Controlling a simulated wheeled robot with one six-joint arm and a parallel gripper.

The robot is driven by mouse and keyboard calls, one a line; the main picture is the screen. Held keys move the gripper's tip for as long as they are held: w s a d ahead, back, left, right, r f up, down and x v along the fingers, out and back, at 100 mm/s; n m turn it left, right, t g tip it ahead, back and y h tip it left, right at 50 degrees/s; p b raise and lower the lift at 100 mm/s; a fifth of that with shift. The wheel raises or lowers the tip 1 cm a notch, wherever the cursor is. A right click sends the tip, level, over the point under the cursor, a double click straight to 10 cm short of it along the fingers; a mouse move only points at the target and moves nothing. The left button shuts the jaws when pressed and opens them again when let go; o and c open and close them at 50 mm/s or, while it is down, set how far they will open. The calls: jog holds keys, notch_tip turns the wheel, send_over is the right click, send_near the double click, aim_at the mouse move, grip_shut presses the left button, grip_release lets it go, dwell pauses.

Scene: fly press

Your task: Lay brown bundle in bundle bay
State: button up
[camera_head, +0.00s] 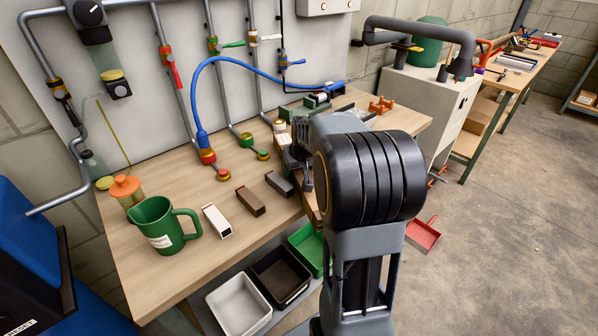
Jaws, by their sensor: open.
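The brown bundle (250,202) is a short squared block lying on the wooden bench. It lies between a white block (217,221) and a black block (280,184), apart from both. My gripper (305,180) is partly hidden by my own arm. It hangs just right of the black block, apart from the brown bundle, and is open; its fingertips are hard to make out. No place in view is clearly marked as the bundle bay.
White (238,329), black (296,295) and green (322,262) bins stand below the bench's front edge. A green jug (158,228) and an orange-topped jar (126,186) stand left. A blue hose (198,105) arches behind. A red dustpan (424,236) lies on the floor.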

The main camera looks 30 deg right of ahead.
jog(key=shift+c, duration=0.2)
jog(key=c, duration=1.1)
jog(key=shift+r, duration=0.1)
jog(key=shift+c, duration=0.6)
